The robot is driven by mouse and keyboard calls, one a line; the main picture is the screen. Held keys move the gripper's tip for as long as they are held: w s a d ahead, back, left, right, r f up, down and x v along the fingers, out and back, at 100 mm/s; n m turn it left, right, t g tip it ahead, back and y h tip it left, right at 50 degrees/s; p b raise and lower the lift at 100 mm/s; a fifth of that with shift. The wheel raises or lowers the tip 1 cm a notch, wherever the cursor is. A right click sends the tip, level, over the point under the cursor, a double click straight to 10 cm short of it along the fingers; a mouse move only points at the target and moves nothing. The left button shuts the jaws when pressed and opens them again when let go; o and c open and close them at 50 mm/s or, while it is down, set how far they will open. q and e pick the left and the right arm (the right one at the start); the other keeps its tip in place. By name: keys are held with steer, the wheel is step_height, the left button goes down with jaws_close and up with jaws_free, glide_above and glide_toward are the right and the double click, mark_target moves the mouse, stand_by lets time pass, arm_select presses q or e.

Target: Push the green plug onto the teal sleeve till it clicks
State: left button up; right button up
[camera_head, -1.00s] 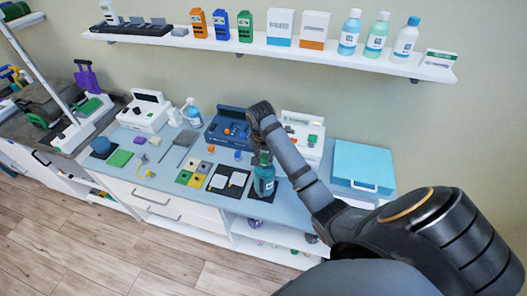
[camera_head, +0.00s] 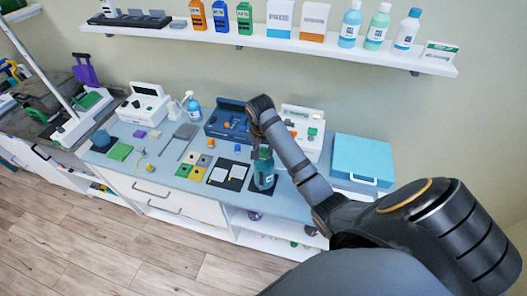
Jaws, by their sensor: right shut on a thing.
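The teal sleeve (camera_head: 264,177) stands upright on a dark mat near the front edge of the blue-grey counter. It looks like a small bottle with a pale label. The green plug (camera_head: 265,153) shows as a small patch at its top. My right gripper (camera_head: 263,147) points down from my dark arm and is shut on the green plug. The plug is right over the sleeve; its join with the sleeve is too small to tell whether it is fully seated. My left gripper is not in view.
A dark blue case (camera_head: 227,119) and a white device (camera_head: 302,121) stand behind my right gripper. A light blue box (camera_head: 362,157) is to the right. A black board with white cards (camera_head: 229,174) lies left of the sleeve. A shelf (camera_head: 290,44) hangs above.

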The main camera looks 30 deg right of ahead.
steer(key=shift+f+b, duration=0.3)
steer(key=shift+f, duration=0.8)
stand_by(0.9)
steer(key=shift+f+p, duration=0.15)
steer(key=shift+p, duration=0.15)
stand_by(2.0)
stand_by(1.6)
steer(key=o, duration=1)
steer(key=shift+r, duration=0.25)
steer(key=shift+r, duration=3.35)
steer(key=shift+d, duration=0.1)
